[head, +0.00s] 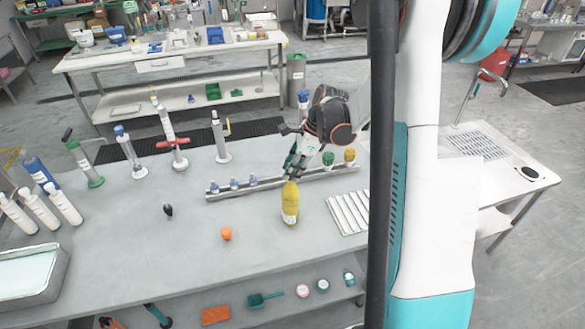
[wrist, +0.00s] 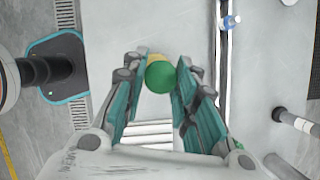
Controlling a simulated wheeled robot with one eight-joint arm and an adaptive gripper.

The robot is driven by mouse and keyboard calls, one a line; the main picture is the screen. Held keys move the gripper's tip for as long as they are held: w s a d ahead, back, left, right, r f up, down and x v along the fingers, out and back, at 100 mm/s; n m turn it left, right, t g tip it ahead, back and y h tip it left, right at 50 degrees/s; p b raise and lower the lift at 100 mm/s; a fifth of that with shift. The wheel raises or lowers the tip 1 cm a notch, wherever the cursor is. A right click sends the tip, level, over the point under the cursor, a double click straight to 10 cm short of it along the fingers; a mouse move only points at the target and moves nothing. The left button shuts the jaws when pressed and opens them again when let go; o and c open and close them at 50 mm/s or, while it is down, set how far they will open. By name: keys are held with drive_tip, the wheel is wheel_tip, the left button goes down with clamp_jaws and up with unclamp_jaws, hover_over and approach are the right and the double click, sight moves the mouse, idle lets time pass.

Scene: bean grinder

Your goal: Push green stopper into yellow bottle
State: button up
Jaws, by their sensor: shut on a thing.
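The yellow bottle (head: 290,205) stands upright on the grey table in the head view. My gripper (head: 292,173) is directly above its neck, pointing down. In the wrist view my gripper (wrist: 162,82) is shut on the round green stopper (wrist: 160,77), which sits between the two teal fingers. A little of the yellow bottle (wrist: 155,59) shows just past the stopper. The stopper is over the bottle's top; the frames do not show clearly how far it is in the mouth. In the head view the fingers hide the stopper.
A metal rail (head: 285,184) behind the bottle carries several blue, green and yellow pieces. A ridged white tray (head: 348,213) lies to the bottle's right. An orange piece (head: 226,233) and a small black piece (head: 168,210) lie to the left. The table in front of the bottle is clear.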

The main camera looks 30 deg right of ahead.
drive_tip(key=shift+f+b, duration=0.4)
drive_tip(key=shift+f, duration=0.15)
drive_tip(key=o, duration=1)
drive_tip(key=shift+c, duration=0.2)
drive_tip(key=v, duration=1.2)
drive_tip(key=shift+a, duration=0.2)
